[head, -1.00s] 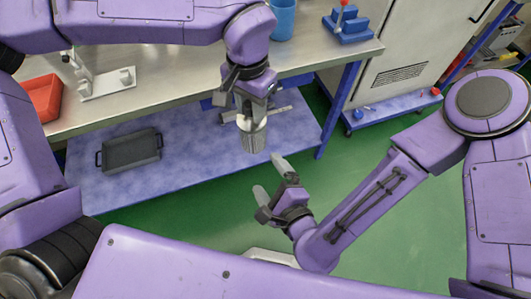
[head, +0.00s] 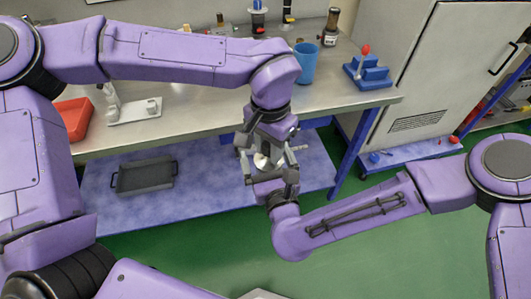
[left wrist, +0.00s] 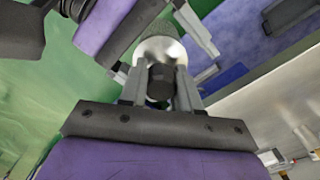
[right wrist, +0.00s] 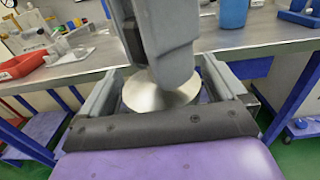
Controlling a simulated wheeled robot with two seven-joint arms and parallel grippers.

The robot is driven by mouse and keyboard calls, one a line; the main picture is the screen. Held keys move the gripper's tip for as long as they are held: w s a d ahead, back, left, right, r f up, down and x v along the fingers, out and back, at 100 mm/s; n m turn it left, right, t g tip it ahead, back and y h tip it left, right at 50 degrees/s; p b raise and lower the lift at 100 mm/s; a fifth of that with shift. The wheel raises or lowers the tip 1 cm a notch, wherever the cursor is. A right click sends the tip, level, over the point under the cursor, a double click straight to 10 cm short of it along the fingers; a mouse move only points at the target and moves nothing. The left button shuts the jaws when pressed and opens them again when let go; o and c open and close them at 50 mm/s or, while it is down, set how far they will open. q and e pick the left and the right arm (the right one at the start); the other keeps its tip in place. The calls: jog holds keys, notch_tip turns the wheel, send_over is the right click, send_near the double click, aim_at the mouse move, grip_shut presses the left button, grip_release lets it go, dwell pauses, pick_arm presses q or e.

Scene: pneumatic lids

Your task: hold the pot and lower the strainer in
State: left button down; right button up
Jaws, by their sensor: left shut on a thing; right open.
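My left gripper (head: 262,148) points down and is shut on a shiny metal piece, seemingly the strainer (head: 262,162). In the left wrist view the strainer (left wrist: 160,48) has a dark knob between the fingers and a textured grey part beyond. My right gripper (head: 270,170) is open just below it. In the right wrist view the metal (right wrist: 160,97) shows as a wide disc between the open fingers, and I cannot tell whether they touch it. The lower part is hidden. I cannot pick out the pot for sure.
The steel bench behind holds a red tray (head: 75,118), a white stand (head: 135,112), a blue cup (head: 305,65) and a blue stepped block (head: 368,75). A dark handled pan (head: 145,176) lies on the blue lower shelf (head: 215,177). The green floor (head: 365,255) in front is clear.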

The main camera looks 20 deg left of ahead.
jog(key=shift+w+a, duration=0.3)
jog(key=shift+w, duration=0.15)
pick_arm(q)
jog(key=shift+s, duration=0.1)
jog(key=shift+d, duration=0.1)
pick_arm(e)
jog(key=c, duration=1.1)
pick_arm(q)
jog(key=c, duration=0.7)
grip_release()
jog(key=shift+c, duration=0.2)
pick_arm(e)
jog(key=shift+c, duration=0.4)
jog(key=shift+r, duration=0.1)
